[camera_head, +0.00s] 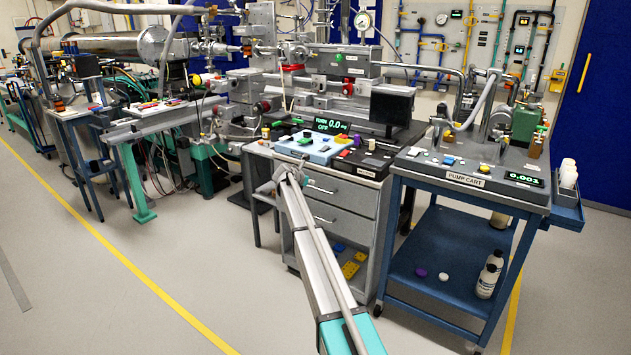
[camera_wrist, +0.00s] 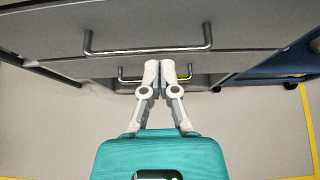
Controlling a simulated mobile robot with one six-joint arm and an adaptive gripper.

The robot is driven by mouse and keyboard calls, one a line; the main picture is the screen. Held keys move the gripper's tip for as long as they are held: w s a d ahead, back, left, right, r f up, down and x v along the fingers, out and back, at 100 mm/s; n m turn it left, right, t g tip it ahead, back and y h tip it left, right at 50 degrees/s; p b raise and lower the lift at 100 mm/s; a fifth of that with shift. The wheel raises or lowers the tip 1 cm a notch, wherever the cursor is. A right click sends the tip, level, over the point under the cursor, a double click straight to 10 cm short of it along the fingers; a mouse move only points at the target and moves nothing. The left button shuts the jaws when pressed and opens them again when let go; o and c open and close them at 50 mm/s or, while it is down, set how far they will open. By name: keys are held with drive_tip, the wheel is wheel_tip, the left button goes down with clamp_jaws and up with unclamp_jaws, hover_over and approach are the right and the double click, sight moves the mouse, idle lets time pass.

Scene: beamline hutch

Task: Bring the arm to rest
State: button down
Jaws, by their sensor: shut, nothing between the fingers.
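My gripper (camera_wrist: 159,72) shows in the wrist view with its two white fingers together, shut and empty. The fingertips appear in front of the grey drawer cabinet (camera_wrist: 60,38), between the upper drawer handle (camera_wrist: 148,51) and a lower handle (camera_wrist: 130,77). I cannot tell whether they touch anything. In the head view, my arm stretches from the bottom edge up to the front of the drawer cabinet (camera_head: 361,208). The gripper's fingers are not clear there.
A blue pump cart (camera_head: 462,182) stands right of the cabinet, with bottles (camera_head: 487,277) on its lower shelf. Small coloured items and a dark monitor (camera_head: 391,106) stand on the cabinet top. A beamline bench runs back left. The floor (camera_head: 110,300) at front left is clear.

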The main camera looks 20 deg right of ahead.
drive_tip(key=shift+s+a, duration=0.15)
drive_tip(key=shift+a, duration=0.1)
idle(0.3)
drive_tip(key=s+a+f+m+g+y, duration=0.25)
drive_tip(key=s+a+m, duration=0.5)
drive_tip(key=s, duration=1.25)
drive_tip(key=s+a+f+m+g+y, duration=0.2)
drive_tip(key=s+a+f+m+y, duration=0.5)
drive_tip(key=s, duration=1.3)
drive_tip(key=s+a+m+g, duration=0.2)
drive_tip(key=s+a+m, duration=0.6)
drive_tip(key=s, duration=1.2)
wheel_tip(320, 180, up, 25)
drive_tip(key=d+m+p, duration=0.2)
drive_tip(key=p, duration=2.3)
drive_tip(key=shift+m, duration=0.35)
drive_tip(key=shift+s+r+g, duration=0.1)
drive_tip(key=shift+g, duration=0.15)
